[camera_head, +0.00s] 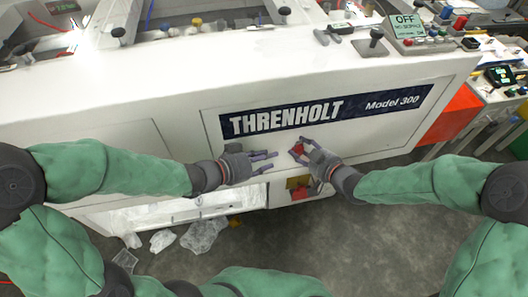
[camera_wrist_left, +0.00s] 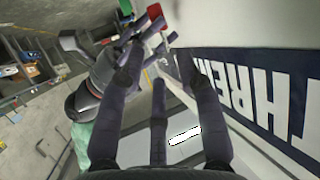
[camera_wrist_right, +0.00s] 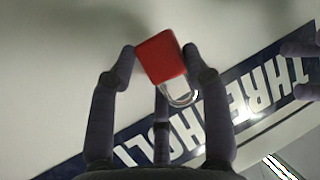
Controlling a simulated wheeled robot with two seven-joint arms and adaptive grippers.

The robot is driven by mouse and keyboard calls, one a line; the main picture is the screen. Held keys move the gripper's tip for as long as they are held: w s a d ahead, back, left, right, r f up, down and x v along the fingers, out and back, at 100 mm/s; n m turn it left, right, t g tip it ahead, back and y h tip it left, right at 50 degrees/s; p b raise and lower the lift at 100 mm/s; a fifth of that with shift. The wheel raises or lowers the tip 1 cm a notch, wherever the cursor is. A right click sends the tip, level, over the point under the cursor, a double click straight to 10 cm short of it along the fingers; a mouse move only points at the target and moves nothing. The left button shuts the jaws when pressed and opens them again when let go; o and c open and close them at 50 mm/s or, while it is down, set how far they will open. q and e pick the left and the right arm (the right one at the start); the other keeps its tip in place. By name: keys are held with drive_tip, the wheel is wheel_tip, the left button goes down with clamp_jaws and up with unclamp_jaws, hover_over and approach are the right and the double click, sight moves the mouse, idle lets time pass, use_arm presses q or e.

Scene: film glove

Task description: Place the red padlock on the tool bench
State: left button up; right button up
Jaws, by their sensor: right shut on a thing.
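The red padlock (camera_wrist_right: 161,57) with a silver shackle is between the fingertips of my right gripper (camera_head: 306,152) in the right wrist view. The right gripper is shut on it, in front of the white machine panel. In the head view the padlock (camera_head: 298,149) shows as a small red patch, partly covered by fingers. It also shows at the top of the left wrist view (camera_wrist_left: 155,13). My left gripper (camera_head: 273,161) is beside the right one, its fingers spread and empty. I cannot tell for sure which surface is the tool bench.
The white machine (camera_head: 190,75) marked THRENHOLT Model 300 fills the middle. Knobs and a control box reading OFF (camera_head: 405,24) stand on top. A cluttered surface with devices (camera_head: 500,75) is at right. Crumpled clear plastic (camera_head: 203,235) lies on the floor below.

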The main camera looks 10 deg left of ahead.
sight(294, 150)
use_arm(q)
drive_tip(key=shift+m+h, duration=0.4)
drive_tip(key=shift+m, duration=0.2)
drive_tip(key=w+d, duration=0.4)
drive_tip(key=d, duration=0.1)
drive_tip(key=w+d, duration=0.3)
drive_tip(key=shift+d+f, duration=0.1)
drive_tip(key=shift+f, duration=0.15)
clamp_jaws()
use_arm(e)
drive_tip(key=o, duration=1.4)
